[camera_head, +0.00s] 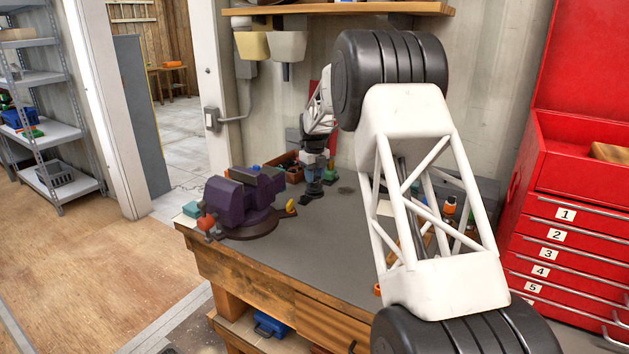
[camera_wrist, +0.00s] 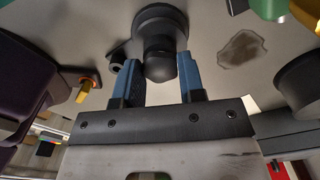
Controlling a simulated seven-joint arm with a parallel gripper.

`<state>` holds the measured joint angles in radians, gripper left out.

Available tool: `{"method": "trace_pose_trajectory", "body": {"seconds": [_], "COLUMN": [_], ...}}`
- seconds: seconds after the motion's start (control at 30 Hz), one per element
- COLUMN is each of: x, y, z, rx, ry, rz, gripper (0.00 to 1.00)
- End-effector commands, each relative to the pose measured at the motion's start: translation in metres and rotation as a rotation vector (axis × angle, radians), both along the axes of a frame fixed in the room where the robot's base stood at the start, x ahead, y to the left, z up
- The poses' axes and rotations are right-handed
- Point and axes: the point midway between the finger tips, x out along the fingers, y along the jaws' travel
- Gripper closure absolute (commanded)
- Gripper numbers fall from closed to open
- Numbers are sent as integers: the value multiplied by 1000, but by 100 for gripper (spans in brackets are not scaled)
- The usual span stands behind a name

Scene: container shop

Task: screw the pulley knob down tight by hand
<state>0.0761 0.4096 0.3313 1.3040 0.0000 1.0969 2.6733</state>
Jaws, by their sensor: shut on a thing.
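The pulley knob (camera_wrist: 161,66) is dark and rounded, and shows in the middle of the wrist view. It stands in front of a wider dark round part (camera_wrist: 160,22). My gripper (camera_wrist: 161,72) has its two blue fingers on either side of the knob and is shut on it. In the head view my gripper (camera_head: 314,163) is over the dark fitting (camera_head: 312,189) on the workbench, and the knob is too small there to make out clearly.
A purple vise (camera_head: 238,202) stands on the workbench (camera_head: 300,235) to the left, with a small yellow-orange item (camera_head: 291,207) beside it. Small coloured things and bins crowd behind my gripper. A red tool chest (camera_head: 565,240) stands at right. The bench front is clear.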

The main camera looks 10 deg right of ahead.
Motion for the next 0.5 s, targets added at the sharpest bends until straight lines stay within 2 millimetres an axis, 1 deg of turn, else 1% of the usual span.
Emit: {"method": "trace_pose_trajectory", "body": {"seconds": [0.23, 0.33, 0.47, 0.5], "x": [0, 0, 0, 0], "y": [0, 0, 0, 0], "z": [0, 0, 0, 0], "rx": [0, 0, 0, 0], "ry": [0, 0, 0, 0], "rz": [-193, -226, -228, -228], "gripper": [92, 92, 92, 62]}}
